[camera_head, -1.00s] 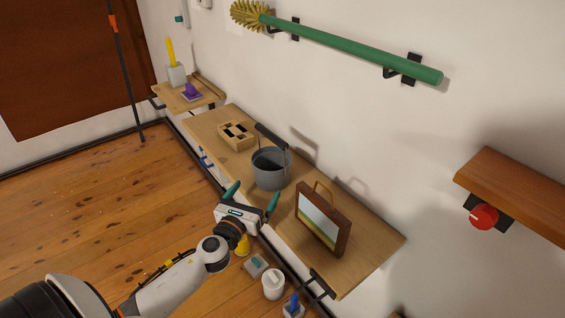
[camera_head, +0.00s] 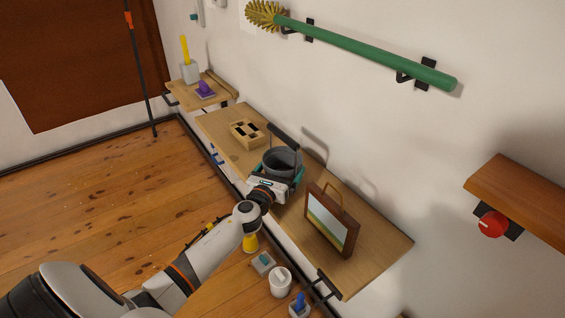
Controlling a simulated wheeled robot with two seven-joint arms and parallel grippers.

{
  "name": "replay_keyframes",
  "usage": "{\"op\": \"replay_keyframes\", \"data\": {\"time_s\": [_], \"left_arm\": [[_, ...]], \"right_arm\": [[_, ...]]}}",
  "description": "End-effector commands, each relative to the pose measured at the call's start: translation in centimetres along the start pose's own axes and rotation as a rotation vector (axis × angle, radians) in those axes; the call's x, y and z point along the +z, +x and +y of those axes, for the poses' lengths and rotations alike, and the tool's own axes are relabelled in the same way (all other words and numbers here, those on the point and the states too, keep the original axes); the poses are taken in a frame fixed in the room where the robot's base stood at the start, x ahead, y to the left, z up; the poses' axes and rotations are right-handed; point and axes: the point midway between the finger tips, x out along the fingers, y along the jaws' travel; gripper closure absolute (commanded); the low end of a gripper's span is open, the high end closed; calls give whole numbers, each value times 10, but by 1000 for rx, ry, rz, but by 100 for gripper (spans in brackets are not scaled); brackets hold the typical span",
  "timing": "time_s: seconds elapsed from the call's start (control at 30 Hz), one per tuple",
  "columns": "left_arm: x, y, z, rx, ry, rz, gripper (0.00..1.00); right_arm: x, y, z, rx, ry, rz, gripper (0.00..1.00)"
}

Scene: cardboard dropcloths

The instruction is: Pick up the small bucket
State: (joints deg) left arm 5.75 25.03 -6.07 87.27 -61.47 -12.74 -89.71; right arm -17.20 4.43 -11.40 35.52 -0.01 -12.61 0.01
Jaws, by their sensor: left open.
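The small grey bucket (camera_head: 283,160) stands upright on the wooden wall shelf (camera_head: 378,243), its dark handle raised toward the back. My left gripper (camera_head: 280,174) is at the front of the bucket, with one teal finger on each side of its lower body. The jaws are open around it; I cannot tell whether the fingers touch it. The gripper's body hides the bucket's lower front. My right gripper is out of view.
A framed picture with a handle (camera_head: 331,220) stands right of the bucket. A wooden box with compartments (camera_head: 246,134) lies to its left. A white container (camera_head: 280,281) and several small items sit lower, below the shelf's front edge.

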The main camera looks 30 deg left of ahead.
Motion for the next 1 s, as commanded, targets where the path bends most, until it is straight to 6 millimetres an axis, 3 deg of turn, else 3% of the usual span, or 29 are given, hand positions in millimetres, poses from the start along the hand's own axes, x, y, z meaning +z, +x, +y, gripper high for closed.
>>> {"op": "replay_keyframes", "data": {"time_s": [0.07,0.27,0.57,0.83,1.0], "left_arm": [[0,0,0,0,0,0,3],[0,0,0,0,0,0,36],[-8,0,0,1,2,2,37],[-62,0,3,3,5,3,37],[-88,0,5,2,3,4,37]], "right_arm": [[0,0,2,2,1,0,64],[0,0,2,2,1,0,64],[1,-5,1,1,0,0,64],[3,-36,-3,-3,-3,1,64],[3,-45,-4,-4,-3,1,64]]}}
